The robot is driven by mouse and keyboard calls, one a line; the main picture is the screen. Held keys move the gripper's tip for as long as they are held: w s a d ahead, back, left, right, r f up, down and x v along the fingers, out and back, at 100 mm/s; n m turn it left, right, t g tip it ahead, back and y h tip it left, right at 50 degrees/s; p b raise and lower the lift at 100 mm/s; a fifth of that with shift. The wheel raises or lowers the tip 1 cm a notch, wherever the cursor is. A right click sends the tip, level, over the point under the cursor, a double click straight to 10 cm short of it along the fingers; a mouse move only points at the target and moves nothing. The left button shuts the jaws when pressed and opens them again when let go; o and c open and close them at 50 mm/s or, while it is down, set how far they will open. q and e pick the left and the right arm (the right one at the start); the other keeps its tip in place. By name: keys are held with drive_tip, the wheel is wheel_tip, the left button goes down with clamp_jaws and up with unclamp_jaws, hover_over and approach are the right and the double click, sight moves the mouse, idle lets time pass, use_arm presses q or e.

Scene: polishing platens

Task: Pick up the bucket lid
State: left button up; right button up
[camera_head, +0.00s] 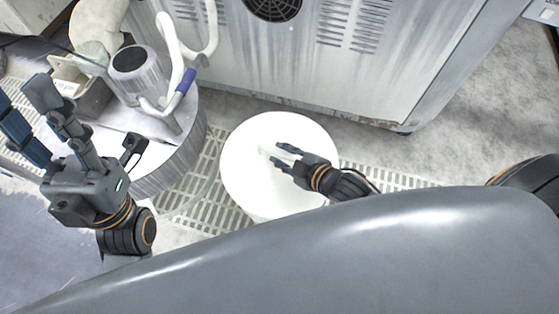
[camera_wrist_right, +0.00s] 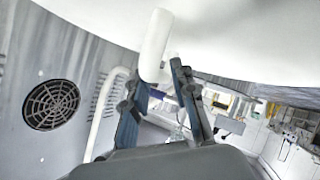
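The bucket lid (camera_head: 240,170) is a white round disc on a bucket in the middle of the head view. It fills the top of the right wrist view (camera_wrist_right: 240,30). A white rounded bar (camera_wrist_right: 156,40), apparently its handle, stands out from it there. In the head view the handle is only a faint shape. My right gripper (camera_head: 275,154) is over the lid with its fingers apart. In the right wrist view the bar's end lies at the fingertips (camera_wrist_right: 157,72); I cannot tell whether they touch it. My left gripper (camera_head: 32,98) is open and empty at the left.
A round grey polishing machine (camera_head: 185,150) with white hoses (camera_head: 205,45) stands left of the bucket, near my left gripper. A large grey cabinet (camera_head: 300,55) with vents closes off the back. Floor grating (camera_head: 190,195) lies around the bucket. Bare floor (camera_head: 470,130) is free at the right.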

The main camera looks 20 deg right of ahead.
drive_tip(key=shift+x, duration=0.8)
drive_tip(key=shift+c, duration=0.5)
clamp_jaws()
drive_tip(key=shift+r, duration=0.1)
